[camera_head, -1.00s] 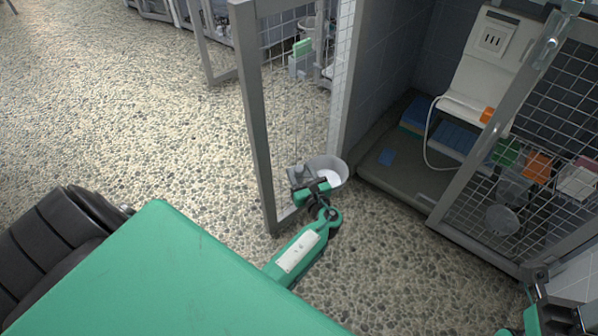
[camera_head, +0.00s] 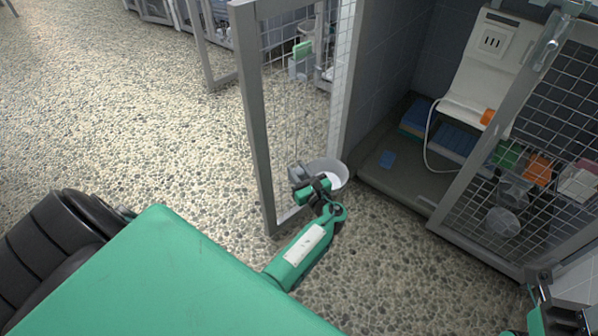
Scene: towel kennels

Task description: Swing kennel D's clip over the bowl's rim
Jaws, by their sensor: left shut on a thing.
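The grey bowl (camera_head: 343,168) with a pale inside hangs beside the open mesh kennel door (camera_head: 257,130), near its lower end. A small grey part, probably the clip (camera_head: 296,173), shows at the bowl's left edge. My left gripper (camera_head: 314,187) is at the front left of the bowl, shut on what seems to be this clip. The jaws hide their contact, and I cannot tell whether the clip lies over the rim. My right arm (camera_head: 560,318) shows only in part at the lower right corner; its jaw state is unclear.
Right of the bowl is a kennel with a grey floor tray (camera_head: 400,184), blue towels (camera_head: 455,137) and a white panel (camera_head: 485,70) with a hose. A second mesh door (camera_head: 505,170) stands at the right. Speckled floor (camera_head: 120,110) is clear at left.

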